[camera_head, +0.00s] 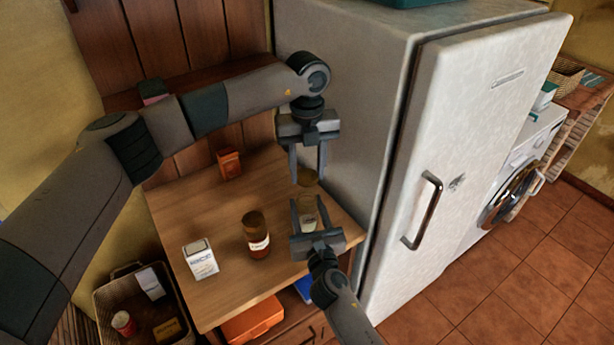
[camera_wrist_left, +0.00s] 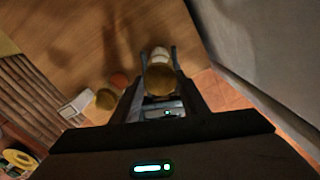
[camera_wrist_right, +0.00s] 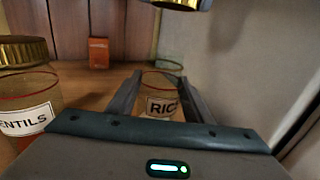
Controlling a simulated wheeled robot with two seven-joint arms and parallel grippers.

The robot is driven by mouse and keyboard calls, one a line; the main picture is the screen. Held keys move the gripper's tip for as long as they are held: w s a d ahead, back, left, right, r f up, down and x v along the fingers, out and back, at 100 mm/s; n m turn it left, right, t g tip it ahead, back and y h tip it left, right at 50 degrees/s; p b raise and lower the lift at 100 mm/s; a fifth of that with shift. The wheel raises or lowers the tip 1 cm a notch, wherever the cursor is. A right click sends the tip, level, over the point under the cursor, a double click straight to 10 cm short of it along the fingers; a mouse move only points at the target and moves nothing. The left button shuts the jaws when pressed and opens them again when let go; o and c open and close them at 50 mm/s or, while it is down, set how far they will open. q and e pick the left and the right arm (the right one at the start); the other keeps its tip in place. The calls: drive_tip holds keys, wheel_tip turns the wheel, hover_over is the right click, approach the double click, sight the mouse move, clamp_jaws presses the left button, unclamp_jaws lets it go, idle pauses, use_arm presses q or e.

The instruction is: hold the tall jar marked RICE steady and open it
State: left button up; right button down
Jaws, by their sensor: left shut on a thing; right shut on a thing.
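The RICE jar (camera_head: 308,222) is a clear glass jar with a white label, upright at the counter's right end. It also shows in the right wrist view (camera_wrist_right: 160,88), its top rim uncovered. My right gripper (camera_head: 308,203) is shut around the jar, one finger on each side. The gold lid (camera_head: 308,178) is off the jar and hangs above it. My left gripper (camera_head: 308,172) is shut on the lid from above. The lid also shows in the left wrist view (camera_wrist_left: 160,80) and at the top of the right wrist view (camera_wrist_right: 182,4).
A gold-lidded LENTILS jar (camera_head: 257,240) stands left of the RICE jar. A white box (camera_head: 200,260) and an orange box (camera_head: 230,163) also stand on the wooden counter (camera_head: 185,215). The fridge (camera_head: 345,115) borders the right. A basket (camera_head: 108,315) sits lower left.

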drive_tip(key=c, duration=0.8)
unclamp_jaws()
drive_tip(key=shift+s, duration=0.1)
drive_tip(key=b+v, duration=0.1)
drive_tip(key=v, duration=1.1)
